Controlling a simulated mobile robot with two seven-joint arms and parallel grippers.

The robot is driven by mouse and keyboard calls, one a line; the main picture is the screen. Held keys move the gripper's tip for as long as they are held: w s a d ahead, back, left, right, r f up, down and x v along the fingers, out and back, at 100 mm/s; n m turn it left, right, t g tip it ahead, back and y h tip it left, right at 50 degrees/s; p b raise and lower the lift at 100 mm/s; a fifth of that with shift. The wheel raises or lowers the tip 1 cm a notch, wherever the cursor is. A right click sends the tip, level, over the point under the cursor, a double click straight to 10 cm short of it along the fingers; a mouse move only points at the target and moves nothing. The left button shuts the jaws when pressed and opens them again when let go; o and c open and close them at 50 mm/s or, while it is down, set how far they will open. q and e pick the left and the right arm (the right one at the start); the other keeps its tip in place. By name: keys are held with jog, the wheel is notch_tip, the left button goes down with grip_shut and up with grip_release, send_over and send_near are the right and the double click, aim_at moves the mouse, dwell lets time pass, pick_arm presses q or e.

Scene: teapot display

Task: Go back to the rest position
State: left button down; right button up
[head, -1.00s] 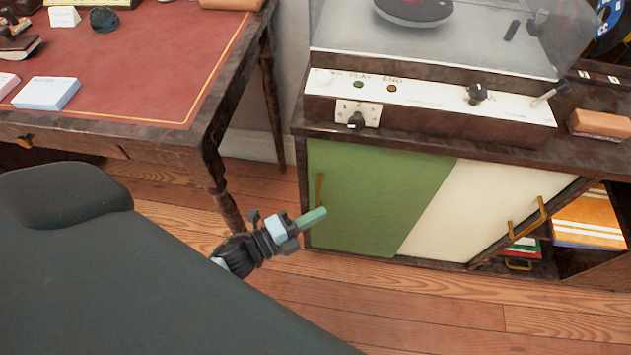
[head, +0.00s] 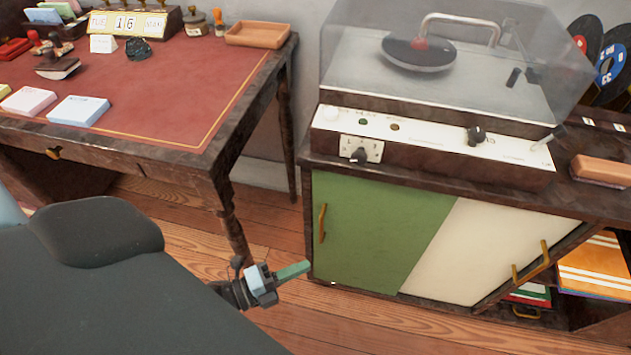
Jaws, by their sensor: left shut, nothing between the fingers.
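My left gripper (head: 290,272) shows at the lower middle of the head view. Its fingers are shut with nothing between them, and they point right toward the lower left corner of the cabinet's green door (head: 375,230). I cannot tell whether they touch the door. Most of the left arm is hidden behind my own dark body at the lower left. My right gripper is not in view.
A desk with a red top (head: 150,95) stands at the left, its leg near my gripper. A record player (head: 430,150) under a clear lid sits on the cabinet. A brass handle (head: 322,222) sticks out from the green door. Wooden floor (head: 330,325) is clear in front.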

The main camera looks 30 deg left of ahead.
pick_arm(q)
jog(key=shift+v, duration=0.75)
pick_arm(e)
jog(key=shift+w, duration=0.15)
